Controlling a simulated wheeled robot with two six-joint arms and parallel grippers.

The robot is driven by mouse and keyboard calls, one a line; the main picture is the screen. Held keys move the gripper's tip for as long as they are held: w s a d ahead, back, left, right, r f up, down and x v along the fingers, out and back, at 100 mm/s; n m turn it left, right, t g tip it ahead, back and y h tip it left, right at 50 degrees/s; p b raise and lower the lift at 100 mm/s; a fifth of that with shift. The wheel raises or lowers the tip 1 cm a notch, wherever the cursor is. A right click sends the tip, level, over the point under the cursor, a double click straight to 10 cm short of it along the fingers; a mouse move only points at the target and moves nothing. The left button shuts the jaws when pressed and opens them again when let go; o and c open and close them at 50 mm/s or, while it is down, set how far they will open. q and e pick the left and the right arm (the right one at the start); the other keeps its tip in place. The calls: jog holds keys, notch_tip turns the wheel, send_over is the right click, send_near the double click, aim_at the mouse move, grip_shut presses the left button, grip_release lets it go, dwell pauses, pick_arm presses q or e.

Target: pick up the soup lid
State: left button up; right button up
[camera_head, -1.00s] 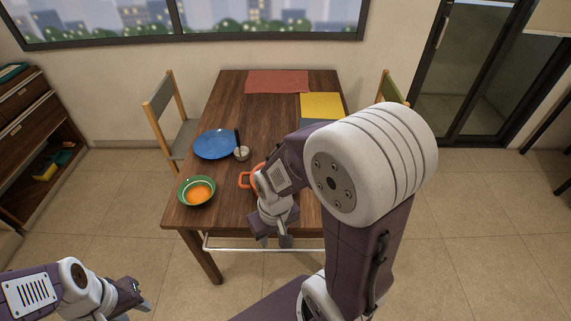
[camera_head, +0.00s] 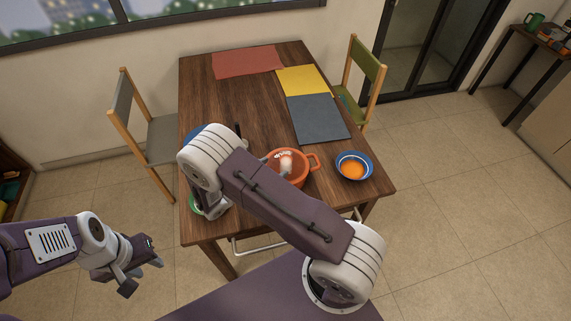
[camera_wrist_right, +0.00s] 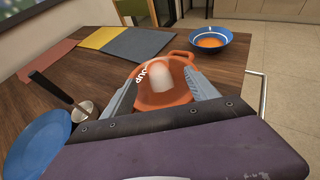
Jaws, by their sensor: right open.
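The orange soup pot (camera_head: 292,178) stands on the table, partly behind my right arm. The soup lid (camera_head: 285,160), with white lettering and a pale knob, is on it. In the right wrist view the lid (camera_wrist_right: 150,97) shows the lettering and an upright pale knob between my fingers. My right gripper (camera_wrist_right: 160,73) is open and empty; its fingers frame the knob in the picture, but contact is not visible. In the head view that gripper is mostly hidden by its arm. My left gripper (camera_head: 143,276) is open and empty, off the table's front left.
A blue bowl of orange food (camera_head: 354,166) stands right of the pot. A blue plate (camera_wrist_right: 40,143) and a ladle with dark handle (camera_wrist_right: 62,92) are to its left. Grey (camera_head: 319,119), yellow (camera_head: 302,80) and red (camera_head: 247,62) mats lie behind. Chairs flank the table.

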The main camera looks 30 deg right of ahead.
aim_at(284, 161)
jog(key=x, duration=0.4)
jog(key=shift+d+p, duration=0.1)
jog(key=shift+p, duration=0.25)
jog(key=x, duration=0.2)
jog(key=p+x, duration=0.1)
jog(key=x, duration=0.2)
jog(key=shift+w+f, duration=0.3)
jog(key=shift+w, duration=0.05)
jog(key=shift+a, duration=0.2)
jog(key=c, duration=0.6)
grip_shut()
